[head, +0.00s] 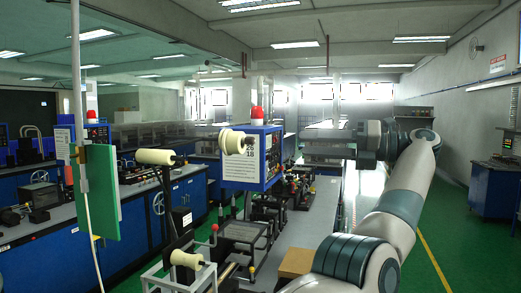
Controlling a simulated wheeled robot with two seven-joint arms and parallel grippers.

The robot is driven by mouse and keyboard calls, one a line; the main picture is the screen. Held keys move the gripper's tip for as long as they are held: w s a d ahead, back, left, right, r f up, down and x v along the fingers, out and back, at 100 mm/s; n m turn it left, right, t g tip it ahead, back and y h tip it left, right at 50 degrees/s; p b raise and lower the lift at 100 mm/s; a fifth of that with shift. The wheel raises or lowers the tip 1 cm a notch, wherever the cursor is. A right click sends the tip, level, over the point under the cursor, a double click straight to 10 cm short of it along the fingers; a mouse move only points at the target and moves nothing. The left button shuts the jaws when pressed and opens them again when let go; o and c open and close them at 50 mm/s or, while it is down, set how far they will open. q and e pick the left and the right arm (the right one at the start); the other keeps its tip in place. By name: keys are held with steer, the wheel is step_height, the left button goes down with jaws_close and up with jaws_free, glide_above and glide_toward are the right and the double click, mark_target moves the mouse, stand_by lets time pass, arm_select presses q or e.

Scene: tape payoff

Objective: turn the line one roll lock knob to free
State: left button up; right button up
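Pale rolls sit on the payoff stand: one at the upper left (155,157), one in front of the blue control box (236,141), and one low (187,259). A small red knob (215,228) stands near the low roll. I cannot tell which part is the line one roll lock knob. The gripper is apart from the rolls.
A blue control box (270,160) with a red lamp stands behind the rolls. A green panel (97,190) hangs on a pole at left. Blue benches (135,200) line the left. A brown block (297,262) lies near my arm. Green floor at right is clear.

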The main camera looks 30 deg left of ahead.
mark_target(250, 141)
arm_select(q)
steer(key=p+x, duration=0.3)
steer(key=x, duration=1)
steer(key=shift+a, duration=0.35)
jaws_close()
